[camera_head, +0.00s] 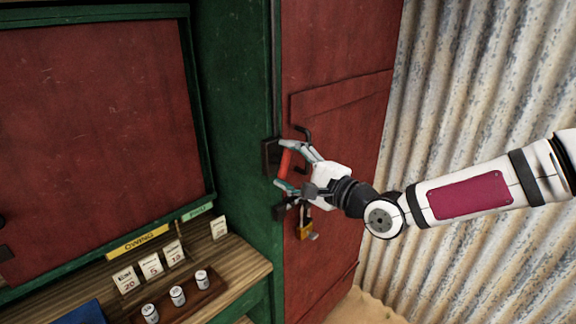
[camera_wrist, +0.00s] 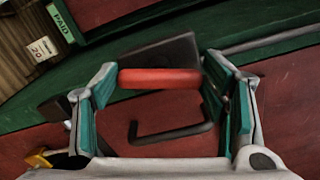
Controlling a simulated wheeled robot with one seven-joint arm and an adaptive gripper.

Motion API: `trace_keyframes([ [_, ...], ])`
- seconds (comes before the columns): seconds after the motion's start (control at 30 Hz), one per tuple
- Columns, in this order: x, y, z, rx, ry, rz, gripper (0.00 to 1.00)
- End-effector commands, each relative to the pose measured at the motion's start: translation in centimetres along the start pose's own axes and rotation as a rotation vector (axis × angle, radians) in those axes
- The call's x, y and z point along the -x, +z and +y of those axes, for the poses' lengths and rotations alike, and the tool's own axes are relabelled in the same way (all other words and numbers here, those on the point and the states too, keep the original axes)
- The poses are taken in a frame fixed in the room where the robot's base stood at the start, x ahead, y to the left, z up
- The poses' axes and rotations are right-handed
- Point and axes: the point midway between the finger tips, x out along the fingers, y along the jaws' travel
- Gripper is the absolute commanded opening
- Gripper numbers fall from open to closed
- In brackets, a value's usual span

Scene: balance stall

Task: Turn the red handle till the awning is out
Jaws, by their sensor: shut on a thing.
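The red handle (camera_head: 285,163) is on a dark crank at the green post, beside the red door. In the wrist view the red handle (camera_wrist: 160,78) lies crosswise between the two fingers, with a dark plate (camera_wrist: 168,50) behind it. My gripper (camera_head: 287,168) is shut on the red handle, one finger at its upper end and one at its lower end. The wrist view shows the teal finger pads of my gripper (camera_wrist: 160,90) at both ends of the handle. No awning can be made out in either view.
A brass padlock (camera_head: 305,232) hangs below my gripper. A wooden counter (camera_head: 235,262) at lower left bears price cards and a rack (camera_head: 180,300) of small white cylinders. A corrugated metal wall (camera_head: 460,110) stands at right. A dark bent bar (camera_wrist: 170,133) is near the fingers.

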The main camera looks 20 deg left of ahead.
Motion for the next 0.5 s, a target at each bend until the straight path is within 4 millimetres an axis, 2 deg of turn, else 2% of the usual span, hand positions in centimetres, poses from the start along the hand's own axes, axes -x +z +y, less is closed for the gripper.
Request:
trace_keyframes([
  [0.2,0.01,0.08,0.09,-0.122,0.002,-0.002,0.39],
  [0.5,0.01,0.07,0.06,-0.196,0.003,-0.001,0.39],
])
